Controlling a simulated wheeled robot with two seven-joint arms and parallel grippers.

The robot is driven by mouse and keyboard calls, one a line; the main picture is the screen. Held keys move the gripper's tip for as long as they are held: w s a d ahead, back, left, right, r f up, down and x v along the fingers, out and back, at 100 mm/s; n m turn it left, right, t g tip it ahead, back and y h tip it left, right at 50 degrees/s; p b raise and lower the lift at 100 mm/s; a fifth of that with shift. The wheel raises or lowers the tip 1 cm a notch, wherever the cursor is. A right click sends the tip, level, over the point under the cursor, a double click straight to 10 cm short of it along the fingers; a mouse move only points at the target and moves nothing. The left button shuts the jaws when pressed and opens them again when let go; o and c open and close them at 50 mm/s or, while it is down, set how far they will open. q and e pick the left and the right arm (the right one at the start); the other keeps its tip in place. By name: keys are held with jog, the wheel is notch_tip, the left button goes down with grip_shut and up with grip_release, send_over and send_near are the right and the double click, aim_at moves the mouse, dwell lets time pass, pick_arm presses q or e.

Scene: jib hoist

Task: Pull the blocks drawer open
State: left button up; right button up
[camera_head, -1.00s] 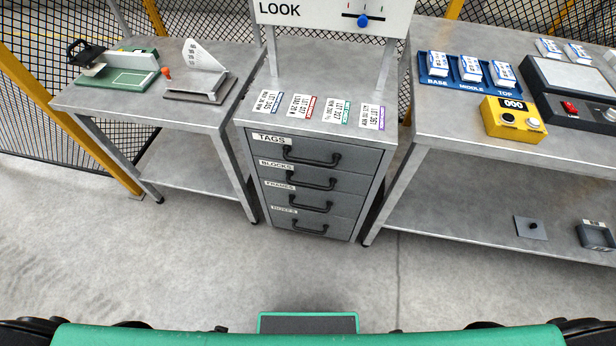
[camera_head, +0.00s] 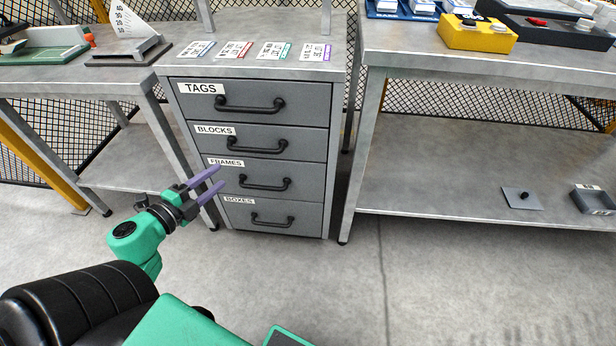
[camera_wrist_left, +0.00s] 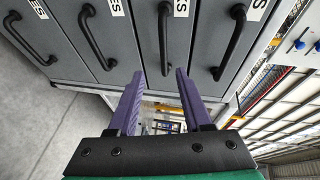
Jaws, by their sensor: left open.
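The blocks drawer (camera_head: 305,142) is the second from the top of a grey cabinet, flush with the other fronts. It carries a BLOCKS label (camera_head: 215,130) and a dark bar handle (camera_head: 257,150). In the left wrist view this handle (camera_wrist_left: 163,42) stands ahead of the fingers, nearly in line with the gap between them. My left gripper (camera_head: 220,178) has purple fingers spread apart and empty. In the head view it is left of the handles, in front of the cabinet's left side, apart from the blocks handle. It also shows in the left wrist view (camera_wrist_left: 158,88). My right gripper is not seen.
The tags drawer (camera_head: 315,100) is above; the frames drawer (camera_head: 310,180) and boxes drawer (camera_head: 305,215) are below. Tables stand close on both sides: the left table (camera_head: 120,75) and right table (camera_head: 450,65). The floor (camera_head: 300,275) before the cabinet is clear.

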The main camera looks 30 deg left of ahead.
aim_at(252, 152)
pick_arm(q)
jog(key=w, duration=0.5)
jog(key=w+d+f+b, duration=0.1)
jog(key=w, duration=0.3)
jog(key=w+f, duration=0.1)
jog(key=w, duration=0.4)
jog(key=shift+w+d, duration=0.2)
jog(key=shift+w, duration=0.1)
grip_shut()
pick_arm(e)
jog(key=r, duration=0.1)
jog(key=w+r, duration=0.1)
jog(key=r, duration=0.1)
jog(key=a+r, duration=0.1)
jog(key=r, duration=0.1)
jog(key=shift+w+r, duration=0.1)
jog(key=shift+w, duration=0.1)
pick_arm(q)
jog(key=shift+m, duration=0.3)
